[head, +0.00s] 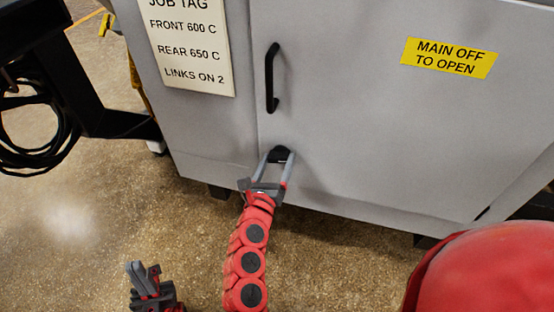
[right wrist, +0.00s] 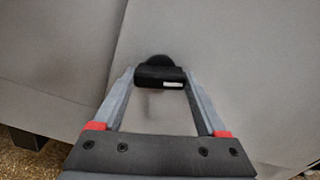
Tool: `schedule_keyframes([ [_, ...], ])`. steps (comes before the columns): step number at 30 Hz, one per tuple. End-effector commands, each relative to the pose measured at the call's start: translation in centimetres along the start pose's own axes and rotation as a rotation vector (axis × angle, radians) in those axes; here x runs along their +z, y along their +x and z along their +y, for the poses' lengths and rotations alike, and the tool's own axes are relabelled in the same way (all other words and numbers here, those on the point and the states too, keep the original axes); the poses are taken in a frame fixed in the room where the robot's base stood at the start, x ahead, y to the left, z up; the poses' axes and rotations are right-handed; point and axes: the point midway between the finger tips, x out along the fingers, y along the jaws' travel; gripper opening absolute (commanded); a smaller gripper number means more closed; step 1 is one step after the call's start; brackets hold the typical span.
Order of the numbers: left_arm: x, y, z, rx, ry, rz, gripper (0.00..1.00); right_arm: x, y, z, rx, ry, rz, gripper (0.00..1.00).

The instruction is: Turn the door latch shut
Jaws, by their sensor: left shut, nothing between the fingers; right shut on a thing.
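The door latch (head: 280,153) is a small black knob low on the grey door (head: 360,110), near its left edge. In the right wrist view the latch (right wrist: 160,77) has a bar lying crosswise with a white mark toward its right end. My right gripper (head: 279,157) is shut on the latch, one finger at each end of the bar; it also shows in the right wrist view (right wrist: 160,80). The door looks flush with the cabinet front. My left gripper (head: 143,275) is shut and empty, low at the left, away from the cabinet.
A black vertical handle (head: 271,78) is on the door above the latch. A job tag (head: 190,45) and a yellow sign (head: 449,58) are on the front. A black frame with cables (head: 40,130) stands at the left. The floor (head: 110,220) in front is clear.

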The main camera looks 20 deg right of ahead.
Motion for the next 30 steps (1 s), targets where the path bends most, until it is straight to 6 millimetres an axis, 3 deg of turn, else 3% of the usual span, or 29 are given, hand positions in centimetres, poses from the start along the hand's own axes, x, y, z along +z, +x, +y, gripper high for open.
schedule_keyframes([
  [30,-0.8,8.6,-0.7,-0.03,-0.009,-0.023,0.0,0.3,0.0,-0.1,0.002,-0.936,0.003,0.19],
])
